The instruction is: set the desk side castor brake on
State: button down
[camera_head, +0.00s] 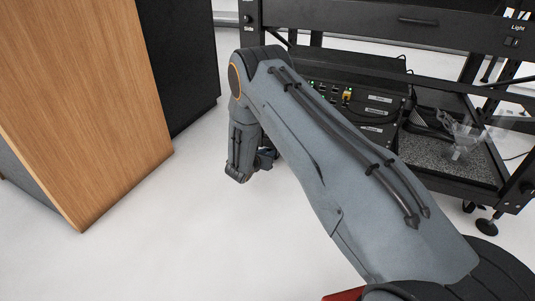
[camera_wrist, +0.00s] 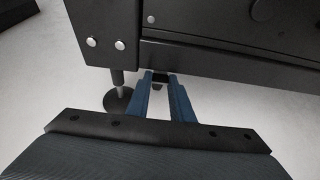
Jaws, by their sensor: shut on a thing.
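My gripper (camera_wrist: 161,78) reaches under the lower edge of the black frame (camera_wrist: 230,62) in the wrist view. Its two blue fingers are shut on a small dark part (camera_wrist: 160,79), which looks like the castor brake's lever. The castor itself is hidden under the frame, so I cannot tell the brake's position. In the head view my arm bends down beside the rack, and the gripper end is mostly hidden behind it.
A round levelling foot (camera_wrist: 118,98) stands just left of my fingers. In the head view a wooden desk panel (camera_head: 95,95) is at left and the black equipment rack (camera_head: 440,65) at right. Another foot (camera_head: 487,227) is under the rack's right corner. White floor (camera_head: 200,240) between is clear.

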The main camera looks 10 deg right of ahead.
jog(key=c, duration=1.8)
grip_release()
jog(key=shift+c, duration=0.2)
jog(key=p+v, duration=0.4)
jog(key=v, duration=0.3)
jog(key=shift+s+a+p, duration=0.25)
jog(key=shift+s+p, duration=0.05)
